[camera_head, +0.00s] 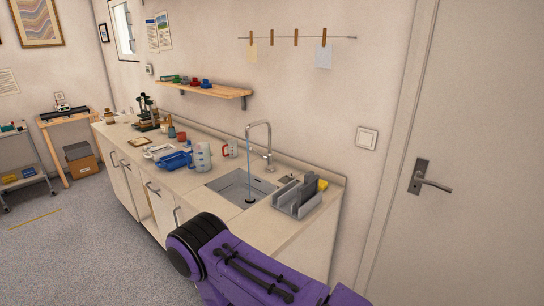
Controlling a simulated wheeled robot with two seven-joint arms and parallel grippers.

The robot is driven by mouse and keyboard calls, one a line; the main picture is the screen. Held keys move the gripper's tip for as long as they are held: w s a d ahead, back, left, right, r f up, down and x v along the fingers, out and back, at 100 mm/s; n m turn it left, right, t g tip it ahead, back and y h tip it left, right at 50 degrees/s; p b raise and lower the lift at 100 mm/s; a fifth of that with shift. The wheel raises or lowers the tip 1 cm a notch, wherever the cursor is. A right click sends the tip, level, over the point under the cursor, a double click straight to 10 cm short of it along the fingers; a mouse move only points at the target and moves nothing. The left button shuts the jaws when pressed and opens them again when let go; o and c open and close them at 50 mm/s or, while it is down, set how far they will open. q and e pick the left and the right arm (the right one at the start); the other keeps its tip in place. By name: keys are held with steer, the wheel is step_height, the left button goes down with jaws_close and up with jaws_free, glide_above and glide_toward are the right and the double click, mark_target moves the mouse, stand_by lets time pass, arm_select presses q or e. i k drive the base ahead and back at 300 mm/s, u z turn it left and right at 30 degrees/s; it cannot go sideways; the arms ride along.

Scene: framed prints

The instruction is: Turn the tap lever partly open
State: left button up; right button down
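The metal tap (268,142) stands behind the sink, its squared neck reaching left over the basin. A thin blue stream of water (249,165) runs from its spout down into the sink (228,190). A small lever seems to sit low on the tap's body, but it is too small to tell its angle. A purple and black arm of mine comes in from the bottom right, in front of the counter. Neither gripper shows.
A grey rack (299,196) stands right of the sink, with a yellow sponge (323,184) behind it. A wooden shelf (205,89) hangs above the counter.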

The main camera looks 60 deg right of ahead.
mark_target(253, 150)
steer(key=z, duration=0.05)
steer(key=k, duration=0.35)
steer(key=z, duration=0.7)
